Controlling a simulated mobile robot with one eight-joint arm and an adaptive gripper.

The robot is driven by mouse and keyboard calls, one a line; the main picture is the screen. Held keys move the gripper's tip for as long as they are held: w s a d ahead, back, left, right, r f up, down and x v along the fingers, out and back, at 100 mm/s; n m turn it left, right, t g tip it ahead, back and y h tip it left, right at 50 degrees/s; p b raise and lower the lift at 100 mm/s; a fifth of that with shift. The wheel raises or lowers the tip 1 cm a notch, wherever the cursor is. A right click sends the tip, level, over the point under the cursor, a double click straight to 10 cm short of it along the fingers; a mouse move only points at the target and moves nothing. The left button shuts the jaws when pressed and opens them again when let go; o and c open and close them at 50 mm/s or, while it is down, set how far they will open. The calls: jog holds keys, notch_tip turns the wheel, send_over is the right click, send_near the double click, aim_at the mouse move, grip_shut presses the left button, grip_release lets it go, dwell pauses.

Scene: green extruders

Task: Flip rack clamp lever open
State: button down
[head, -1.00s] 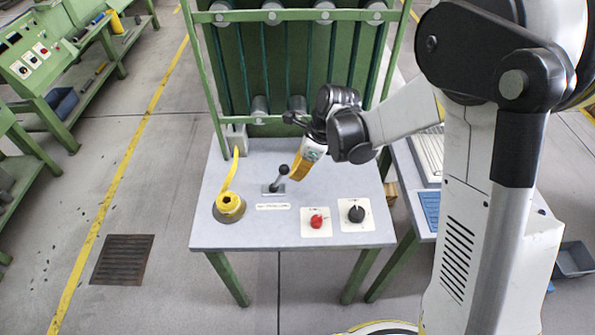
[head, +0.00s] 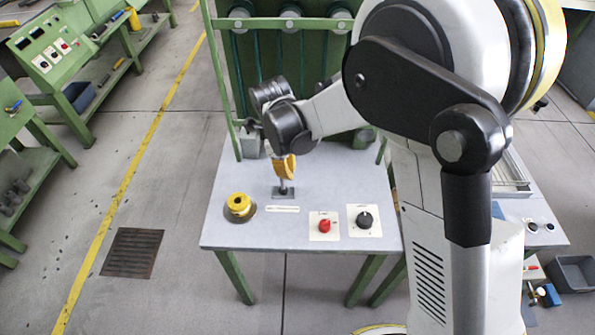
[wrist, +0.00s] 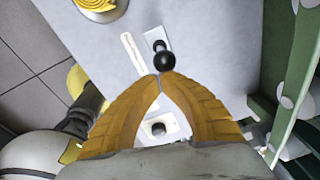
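The lever (head: 283,185) stands on a small grey plate on the grey table; its upper part is hidden by my gripper in the head view. In the wrist view its black ball knob (wrist: 163,60) lies just beyond my fingertips, its stem on a light plate. My gripper (head: 287,176) has yellow fingers pointing down at the lever. In the wrist view the fingertips (wrist: 160,77) meet, with an arched gap behind them and nothing seen held. I cannot tell whether the tips touch the knob.
A yellow spool-like part (head: 240,205) sits left of the lever. A red knob (head: 324,227) and a black knob (head: 365,219) are at the front right. The green rack (head: 290,70) rises behind.

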jog(key=shift+a, duration=1.6)
